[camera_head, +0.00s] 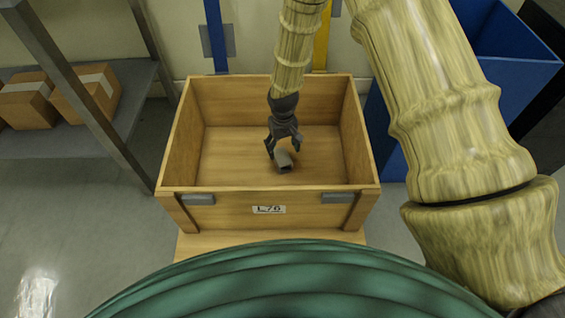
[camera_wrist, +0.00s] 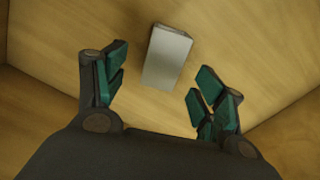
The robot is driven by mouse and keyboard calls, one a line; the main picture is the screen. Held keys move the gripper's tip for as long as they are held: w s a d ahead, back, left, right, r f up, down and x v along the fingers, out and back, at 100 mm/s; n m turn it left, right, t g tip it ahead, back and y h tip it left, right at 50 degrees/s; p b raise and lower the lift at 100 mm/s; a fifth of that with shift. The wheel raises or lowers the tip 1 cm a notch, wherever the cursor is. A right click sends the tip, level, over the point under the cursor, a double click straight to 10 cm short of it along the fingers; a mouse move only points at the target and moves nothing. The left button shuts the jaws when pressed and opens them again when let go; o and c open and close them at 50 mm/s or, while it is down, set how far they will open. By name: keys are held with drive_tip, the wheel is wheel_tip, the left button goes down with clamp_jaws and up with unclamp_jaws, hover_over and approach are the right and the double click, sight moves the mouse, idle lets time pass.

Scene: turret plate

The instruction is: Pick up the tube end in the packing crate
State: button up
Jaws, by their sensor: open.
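The tube end (camera_head: 284,161) is a small grey piece on the floor of the wooden packing crate (camera_head: 270,200). In the wrist view the tube end (camera_wrist: 167,58) looks like a pale grey block, lying slightly tilted in the picture. My gripper (camera_head: 283,150) reaches down into the crate, just above and beside the tube end. In the wrist view my gripper (camera_wrist: 160,85) is open, with its green-padded fingers apart. The tube end lies beyond and roughly between the fingers. Nothing is held.
The crate walls surround the gripper on all sides. A grey shelf (camera_head: 90,140) with cardboard boxes (camera_head: 87,90) stands at left. A blue bin (camera_head: 500,60) is at right, partly behind my arm. The crate floor around the piece is bare.

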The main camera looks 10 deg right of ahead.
sight(282, 156)
drive_tip(key=shift+s+a+f+b, duration=0.1)
drive_tip(key=shift+a+f+b, duration=0.05)
drive_tip(key=shift+f+b, duration=1)
drive_tip(key=shift+s+a+f+b, duration=0.1)
drive_tip(key=shift+f+b, duration=0.75)
drive_tip(key=shift+f, duration=0.6)
drive_tip(key=c, duration=1.4)
